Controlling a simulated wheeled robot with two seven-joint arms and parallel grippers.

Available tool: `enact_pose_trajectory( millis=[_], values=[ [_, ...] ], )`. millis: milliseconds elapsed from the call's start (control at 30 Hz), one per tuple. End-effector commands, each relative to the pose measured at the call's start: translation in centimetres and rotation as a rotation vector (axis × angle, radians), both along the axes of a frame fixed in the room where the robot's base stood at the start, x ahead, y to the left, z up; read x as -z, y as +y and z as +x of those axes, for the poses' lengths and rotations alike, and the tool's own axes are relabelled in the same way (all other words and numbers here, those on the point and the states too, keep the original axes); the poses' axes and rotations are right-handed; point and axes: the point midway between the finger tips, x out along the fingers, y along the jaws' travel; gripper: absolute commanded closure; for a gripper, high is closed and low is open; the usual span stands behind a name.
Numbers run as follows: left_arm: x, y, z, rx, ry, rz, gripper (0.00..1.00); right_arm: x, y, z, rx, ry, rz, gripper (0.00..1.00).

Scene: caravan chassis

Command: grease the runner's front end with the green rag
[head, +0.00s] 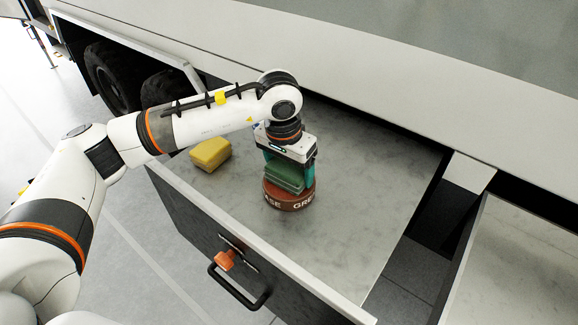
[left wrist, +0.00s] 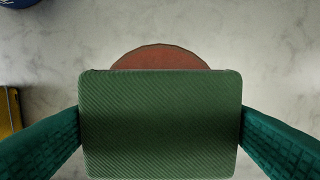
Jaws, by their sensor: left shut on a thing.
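The green rag (head: 284,177) is a folded pad held between the fingers of my left gripper (head: 289,170). In the left wrist view the rag (left wrist: 160,124) fills the space between the two teal fingers, which touch its sides. The rag is over a round red-brown grease tin (head: 290,197) lettered "GREASE", standing in the open drawer. I cannot tell whether the rag touches the tin's top. The tin (left wrist: 160,57) shows behind the rag in the left wrist view. The drawer's runner (head: 412,240) seems to lie along the right side. My right gripper is out of view.
A yellow sponge-like block (head: 210,153) lies in the drawer, left of the tin. The drawer front (head: 205,225) has a black handle (head: 238,290) and an orange latch knob (head: 225,259). The caravan body overhangs the back. The drawer's right half is clear.

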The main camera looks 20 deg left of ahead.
Motion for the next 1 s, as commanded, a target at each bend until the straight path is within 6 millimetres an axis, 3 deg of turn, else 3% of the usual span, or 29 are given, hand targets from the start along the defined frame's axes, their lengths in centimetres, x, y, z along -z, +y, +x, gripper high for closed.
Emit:
enact_pose_trajectory(
  millis=[1000],
  values=[
    [0.20,0.00,-0.06,0.000,0.003,0.001,0.37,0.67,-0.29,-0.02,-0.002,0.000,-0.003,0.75]
  ],
)
